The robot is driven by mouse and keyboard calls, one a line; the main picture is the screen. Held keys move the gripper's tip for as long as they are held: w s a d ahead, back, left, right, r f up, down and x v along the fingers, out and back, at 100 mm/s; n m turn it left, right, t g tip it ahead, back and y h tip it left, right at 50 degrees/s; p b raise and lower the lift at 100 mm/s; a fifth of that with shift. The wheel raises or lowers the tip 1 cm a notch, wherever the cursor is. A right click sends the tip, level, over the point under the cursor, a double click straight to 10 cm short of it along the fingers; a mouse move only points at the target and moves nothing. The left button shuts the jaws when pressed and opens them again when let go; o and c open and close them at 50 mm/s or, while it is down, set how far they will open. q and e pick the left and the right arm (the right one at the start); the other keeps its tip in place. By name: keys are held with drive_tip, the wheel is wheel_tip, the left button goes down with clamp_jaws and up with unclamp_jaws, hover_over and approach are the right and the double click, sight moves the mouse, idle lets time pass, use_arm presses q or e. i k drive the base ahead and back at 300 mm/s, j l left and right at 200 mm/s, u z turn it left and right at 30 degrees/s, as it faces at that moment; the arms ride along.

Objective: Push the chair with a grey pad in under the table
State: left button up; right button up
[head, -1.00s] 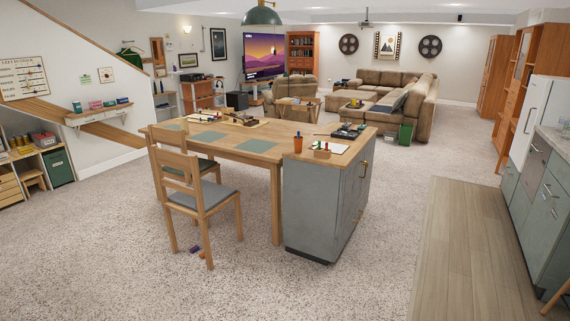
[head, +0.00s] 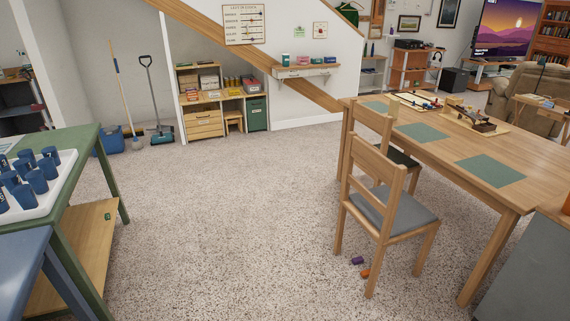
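The chair with a grey pad (head: 402,216) stands upright on the carpet at the near long side of the wooden table (head: 455,150). Its slatted back faces left, away from the table, and its seat stands mostly clear of the table edge. A second wooden chair (head: 376,118) with a darker pad stands just beyond it, closer in at the table and partly hidden by the first chair. Neither of my grippers shows in the head view.
A purple object (head: 357,260) and an orange object (head: 365,273) lie on the floor by the grey-padded chair's legs. A green table (head: 85,150) with a tray of blue cups stands at the left. Open carpet (head: 230,210) lies between.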

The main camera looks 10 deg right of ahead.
sight(391, 216)
drive_tip(key=i+j, duration=0.15)
drive_tip(key=i, duration=0.45)
drive_tip(key=i+j, duration=0.2)
drive_tip(key=i, duration=0.4)
drive_tip(key=i+j, duration=0.15)
drive_tip(key=i, duration=0.4)
drive_tip(key=l+z, duration=0.05)
